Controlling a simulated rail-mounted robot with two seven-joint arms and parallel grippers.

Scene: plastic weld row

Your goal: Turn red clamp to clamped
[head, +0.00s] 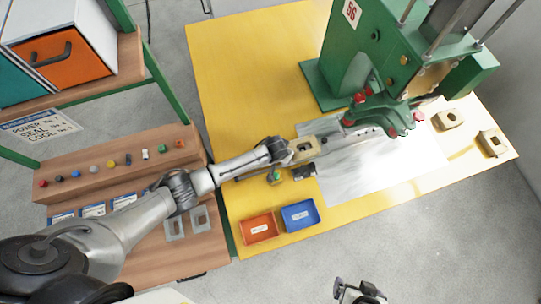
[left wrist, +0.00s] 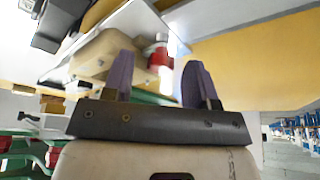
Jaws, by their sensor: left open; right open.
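A green press (head: 350,65) stands at the back right of the yellow table. Several red-tipped parts show on its lower green frame, including a red knob (head: 348,122) at its left and another red one (head: 392,131) at its front. I cannot tell which is the red clamp's handle. My left gripper (head: 328,137) reaches in from the left, close to the left red knob. In the left wrist view a red and white part (left wrist: 160,55) shows beyond the gap between my open purple fingers (left wrist: 158,82); contact is not visible. My right gripper (head: 360,292) is open at the bottom edge, away from the press.
An orange tray (head: 258,228) and a blue tray (head: 300,215) stand at the table's front edge. Beige blocks (head: 448,119) lie to the right. A metal sheet (head: 370,168) covers the table before the press. A wooden shelf (head: 110,165) with several small coloured items is at the left.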

